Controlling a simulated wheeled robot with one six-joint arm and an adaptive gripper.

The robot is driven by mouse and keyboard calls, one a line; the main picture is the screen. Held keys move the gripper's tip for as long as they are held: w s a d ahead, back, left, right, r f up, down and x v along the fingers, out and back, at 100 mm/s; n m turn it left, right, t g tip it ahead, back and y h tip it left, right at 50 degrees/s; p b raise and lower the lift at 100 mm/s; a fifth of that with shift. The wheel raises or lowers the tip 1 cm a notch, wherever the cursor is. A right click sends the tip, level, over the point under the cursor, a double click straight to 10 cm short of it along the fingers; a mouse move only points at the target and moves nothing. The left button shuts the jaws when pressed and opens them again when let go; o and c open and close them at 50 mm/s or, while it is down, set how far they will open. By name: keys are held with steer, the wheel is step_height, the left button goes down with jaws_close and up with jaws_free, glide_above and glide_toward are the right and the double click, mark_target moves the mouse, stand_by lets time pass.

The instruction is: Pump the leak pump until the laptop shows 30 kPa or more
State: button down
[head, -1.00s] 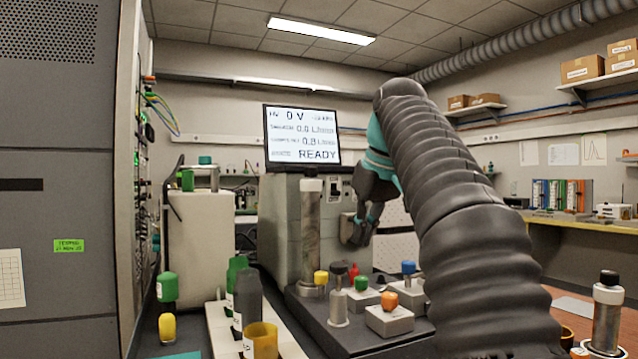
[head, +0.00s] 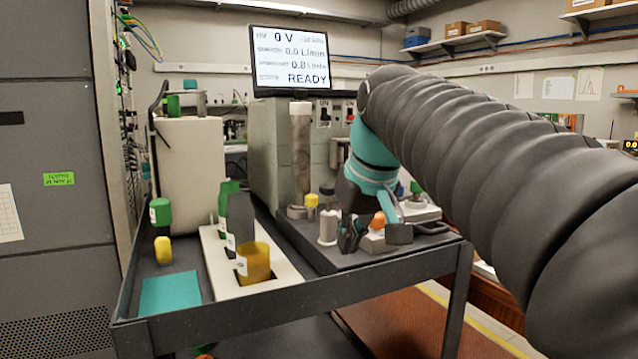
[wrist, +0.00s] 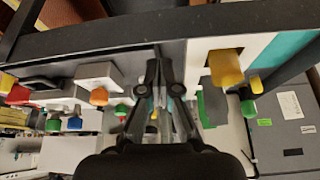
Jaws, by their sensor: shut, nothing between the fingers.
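The laptop screen (head: 290,58) at the back shows 0 V, 0.0 L/min, 0.8 L/min and READY. A kPa figure at its top right is too small to read. A small pale cylinder with a dark top (head: 327,228) stands on the dark raised platform of the cart. I cannot tell for certain whether it is the leak pump. My gripper (head: 350,238) is shut and empty, pointing down just right of this cylinder, partly in front of the orange-knobbed block (head: 376,238). In the wrist view my gripper (wrist: 161,72) shows its fingers close together; they hide what lies behind them.
A teal mat (head: 170,293) lies at the cart's front left. A yellow-capped valve (head: 311,203) stands behind the cylinder. The cart's raised front rim (head: 300,300) is near.

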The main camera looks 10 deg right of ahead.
steer(key=s+f, duration=0.5)
steer(key=f, duration=0.3)
steer(key=s+a+f, duration=0.1)
steer(key=s+f, duration=0.4)
steer(key=f, duration=0.3)
steer(key=s+f+m, duration=0.1)
steer(key=s+f, duration=0.4)
steer(key=f, duration=0.3)
steer(key=shift+s+a+f+h, duration=0.2)
steer(key=shift+a+f+h, duration=0.05)
steer(key=shift+a+h, duration=0.1)
